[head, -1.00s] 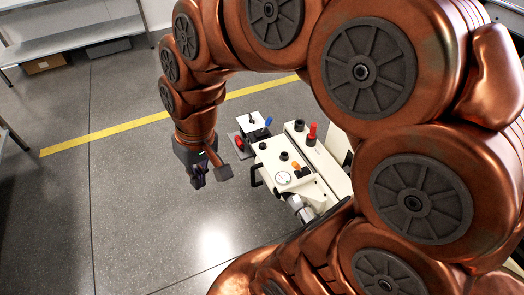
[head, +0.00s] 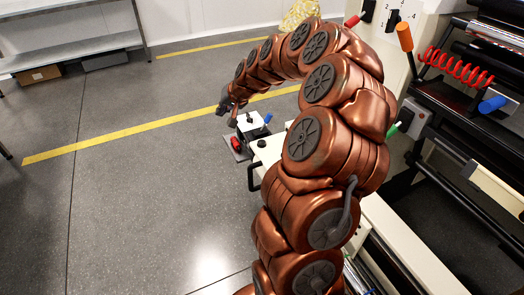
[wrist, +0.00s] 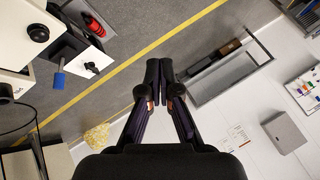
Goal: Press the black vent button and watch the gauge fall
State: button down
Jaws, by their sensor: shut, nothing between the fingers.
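My gripper (head: 228,108) is at the far end of the arm, near the small white box in the head view. In the wrist view its dark fingertips (wrist: 159,72) are together with nothing between them. A black knob (wrist: 38,33) stands on the cream panel at the upper left of the wrist view, apart from the fingers. Another black knob (wrist: 91,67) is on the small white box. I cannot tell which black part is the vent button. The gauge does not show now; my arm covers much of the cream panel in the head view.
The white box (head: 252,122) has a blue lever (head: 268,117) and a red part (head: 237,143) beside it. A machine with a red coiled hose (head: 458,68) stands at right. A metal shelf (head: 75,45) is at the back left. The grey floor at left is clear.

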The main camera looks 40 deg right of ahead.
aim_at(263, 142)
jog(key=d+f+m+h+b, duration=0.1)
jog(key=d+f+m+b, duration=0.1)
jog(key=d+f, duration=0.3)
jog(key=s+d+f+m+h+b, duration=0.1)
jog(key=d+f, duration=0.4)
jog(key=d, duration=0.7)
jog(key=shift+s+f+m+t+h+b, duration=0.35)
jog(key=shift+h+b, duration=0.25)
jog(key=shift+b, duration=0.25)
jog(key=shift+a, duration=0.1)
jog(key=shift+f+b, duration=2.4)
jog(key=shift+f, duration=1.9)
jog(key=shift+f, duration=0.2)
jog(key=shift+f, duration=0.25)
